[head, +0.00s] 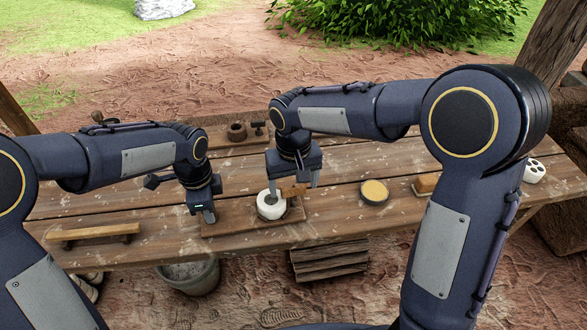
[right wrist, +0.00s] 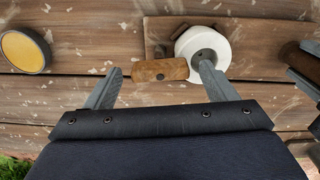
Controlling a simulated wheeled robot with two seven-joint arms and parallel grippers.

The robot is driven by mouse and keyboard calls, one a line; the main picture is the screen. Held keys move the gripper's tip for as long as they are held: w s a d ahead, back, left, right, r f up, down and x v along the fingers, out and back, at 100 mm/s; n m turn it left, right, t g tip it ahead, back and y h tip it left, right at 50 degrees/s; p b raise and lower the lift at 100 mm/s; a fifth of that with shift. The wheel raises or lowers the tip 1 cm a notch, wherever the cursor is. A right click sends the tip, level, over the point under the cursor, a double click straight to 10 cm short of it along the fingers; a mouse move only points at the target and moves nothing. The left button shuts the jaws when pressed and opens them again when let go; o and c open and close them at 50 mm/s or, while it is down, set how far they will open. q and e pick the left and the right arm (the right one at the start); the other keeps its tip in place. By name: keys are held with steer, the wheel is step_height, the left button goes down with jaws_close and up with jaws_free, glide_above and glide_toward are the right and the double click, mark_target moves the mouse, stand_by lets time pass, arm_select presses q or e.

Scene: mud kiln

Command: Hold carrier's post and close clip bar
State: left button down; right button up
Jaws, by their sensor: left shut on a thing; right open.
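The carrier is a wooden board (head: 237,220) near the table's front edge, and a white hollow cylinder (head: 270,205) stands on it. The clip bar (head: 293,189) is a short brown wooden bar at the cylinder's right. In the right wrist view the clip bar (right wrist: 160,70) lies beside the white cylinder (right wrist: 222,48). My left gripper (head: 209,216) is shut at the carrier's left end, on what appears to be its post (right wrist: 301,60), mostly hidden. My right gripper (head: 294,183) is open over the carrier. Its fingers (right wrist: 160,84) are apart, with the clip bar showing between them.
A round yellow-topped disc (head: 374,192) lies right of the carrier. A brown block (head: 426,183) and a white holed piece (head: 534,171) are further right. A wooden bar stand (head: 92,234) is at the left. A board with a small pot (head: 237,131) is behind.

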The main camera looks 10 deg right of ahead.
mark_target(293, 186)
step_height(293, 186, up, 11)
steer(key=shift+r, duration=0.15)
steer(key=shift+r, duration=0.1)
stand_by(0.3)
steer(key=shift+r, duration=1.9)
arm_select(q)
steer(key=c, duration=1)
jaws_free()
